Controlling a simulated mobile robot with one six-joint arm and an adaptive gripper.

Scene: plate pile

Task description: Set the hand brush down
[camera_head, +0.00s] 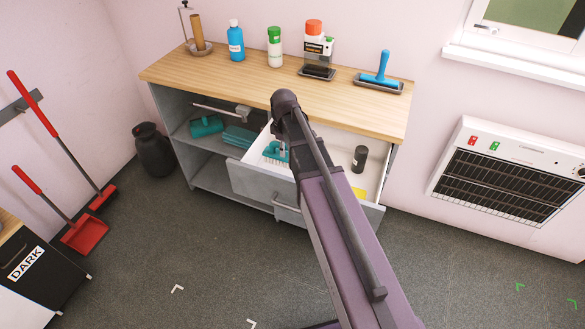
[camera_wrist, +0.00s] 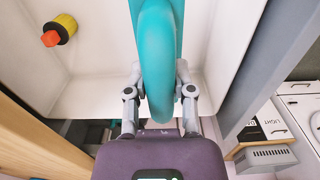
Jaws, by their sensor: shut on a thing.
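The teal hand brush (camera_wrist: 158,60) fills the top middle of the wrist view, its curved handle towards me. My gripper (camera_wrist: 160,82) is shut on this handle, one finger at each side. In the head view the teal brush (camera_head: 275,151), with pale bristles, shows over the left part of the open drawer (camera_head: 257,182). My arm hides the gripper there. I cannot tell whether the bristles touch the drawer floor.
A dark cylinder (camera_head: 360,158) stands in the drawer's right part, near a yellow patch (camera_head: 358,193). Teal items (camera_head: 207,125) lie on the shelf at left.

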